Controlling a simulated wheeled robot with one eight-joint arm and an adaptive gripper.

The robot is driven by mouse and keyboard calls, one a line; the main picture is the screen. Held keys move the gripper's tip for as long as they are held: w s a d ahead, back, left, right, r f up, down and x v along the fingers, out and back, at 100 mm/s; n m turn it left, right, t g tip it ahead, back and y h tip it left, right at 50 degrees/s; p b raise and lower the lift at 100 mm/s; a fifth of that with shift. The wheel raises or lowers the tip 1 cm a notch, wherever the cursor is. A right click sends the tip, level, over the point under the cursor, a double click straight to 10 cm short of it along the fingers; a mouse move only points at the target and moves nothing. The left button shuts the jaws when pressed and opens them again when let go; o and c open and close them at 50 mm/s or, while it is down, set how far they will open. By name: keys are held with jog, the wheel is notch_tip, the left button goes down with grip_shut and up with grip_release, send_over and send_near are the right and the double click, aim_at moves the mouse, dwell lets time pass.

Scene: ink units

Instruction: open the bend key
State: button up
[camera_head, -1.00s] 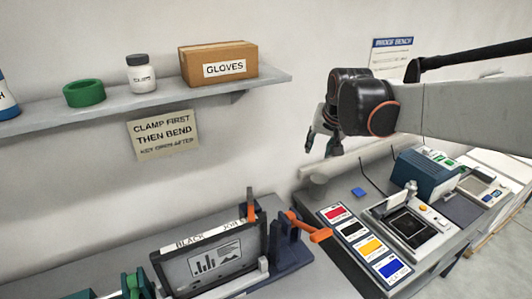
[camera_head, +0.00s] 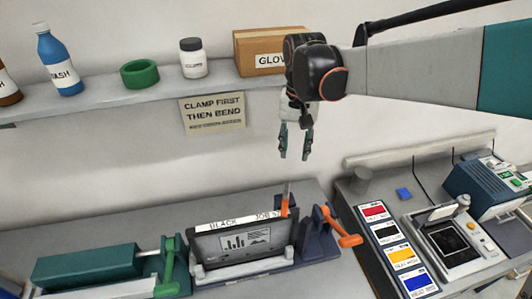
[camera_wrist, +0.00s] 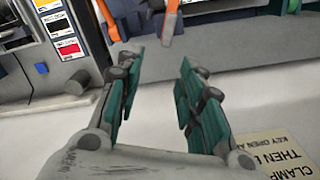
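A fixture (camera_head: 320,238) on the bench holds a dark plate (camera_head: 240,240) with a strip marked BLACK JOB. An orange lever (camera_head: 346,240) sticks out at its right, and an upright orange piece (camera_head: 285,205) stands at the plate's top right corner. To the left is a green lever (camera_head: 168,265) beside a dark green block. No label shows which part is the bend key. My gripper (camera_head: 294,150) hangs in the air above the fixture, pointing down, open and empty. In the wrist view its fingers (camera_wrist: 160,85) are apart, with two orange parts (camera_wrist: 168,22) beyond them.
A wall shelf (camera_head: 110,103) behind holds a box (camera_head: 258,42), a white jar (camera_head: 193,62), a green ring (camera_head: 140,74) and bottles. A sign (camera_head: 212,113) hangs below it. On the right are color cards (camera_head: 385,230) and a small press (camera_head: 450,242).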

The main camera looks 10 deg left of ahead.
aim_at(287, 188)
jog(key=f, duration=0.4)
jog(key=s+f, duration=0.1)
jog(key=f, duration=0.3)
jog(key=s+a+f, duration=0.1)
jog(key=f, duration=0.4)
jog(key=shift+s+f+p, duration=0.1)
jog(key=shift+p, duration=0.2)
grip_shut()
